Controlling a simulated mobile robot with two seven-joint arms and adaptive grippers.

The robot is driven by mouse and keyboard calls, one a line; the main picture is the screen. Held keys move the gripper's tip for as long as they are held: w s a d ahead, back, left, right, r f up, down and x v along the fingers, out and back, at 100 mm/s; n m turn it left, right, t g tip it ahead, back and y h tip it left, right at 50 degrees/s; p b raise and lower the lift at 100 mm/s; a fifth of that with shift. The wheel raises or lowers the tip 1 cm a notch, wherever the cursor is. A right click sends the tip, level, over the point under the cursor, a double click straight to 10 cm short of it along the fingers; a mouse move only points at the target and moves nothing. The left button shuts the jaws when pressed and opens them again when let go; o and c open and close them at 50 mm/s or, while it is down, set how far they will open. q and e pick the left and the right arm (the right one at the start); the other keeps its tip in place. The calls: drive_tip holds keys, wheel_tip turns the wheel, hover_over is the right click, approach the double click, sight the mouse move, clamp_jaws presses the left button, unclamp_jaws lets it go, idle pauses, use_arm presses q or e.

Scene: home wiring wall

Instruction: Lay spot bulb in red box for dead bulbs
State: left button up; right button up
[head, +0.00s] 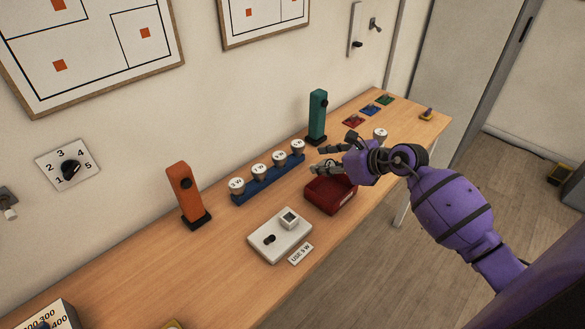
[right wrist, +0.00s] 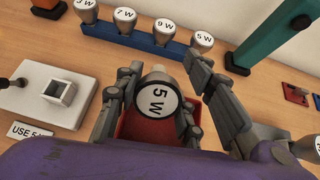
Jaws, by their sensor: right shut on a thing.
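My right gripper (head: 328,160) is over the red box (head: 322,199) on the workbench. In the right wrist view it is shut on a spot bulb (right wrist: 157,98) whose white face reads 5 W. The bulb sits between the fingers, in front of the red box (right wrist: 148,128), and covers part of the box's inside. In the head view the held bulb is hidden by the hand. I cannot tell whether it touches the box. My left gripper is not in view.
A blue rack (head: 268,181) with several bulbs stands behind the box. A white tester (head: 279,236) with a "USE 5 W" card (head: 301,253) is to its left. Green (head: 318,117) and orange (head: 184,197) posts stand near the wall. Another bulb (head: 380,134) stands beyond the hand.

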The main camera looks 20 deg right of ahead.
drive_tip(key=d, duration=0.1)
drive_tip(key=s+d+m, duration=0.1)
drive_tip(key=d, duration=0.1)
drive_tip(key=shift+s+f+t+h, duration=0.1)
drive_tip(key=shift+s+t+h, duration=0.05)
drive_tip(key=shift+t+h, duration=0.25)
drive_tip(key=shift+d+f+b, duration=0.1)
drive_tip(key=shift+f+b, duration=0.25)
drive_tip(key=shift+f, duration=0.35)
wheel_tip(320, 180, down, 3)
drive_tip(key=shift+f+b, duration=0.15)
drive_tip(key=shift+b, duration=0.85)
drive_tip(key=shift+f+b, duration=0.5)
drive_tip(key=shift+f, duration=0.45)
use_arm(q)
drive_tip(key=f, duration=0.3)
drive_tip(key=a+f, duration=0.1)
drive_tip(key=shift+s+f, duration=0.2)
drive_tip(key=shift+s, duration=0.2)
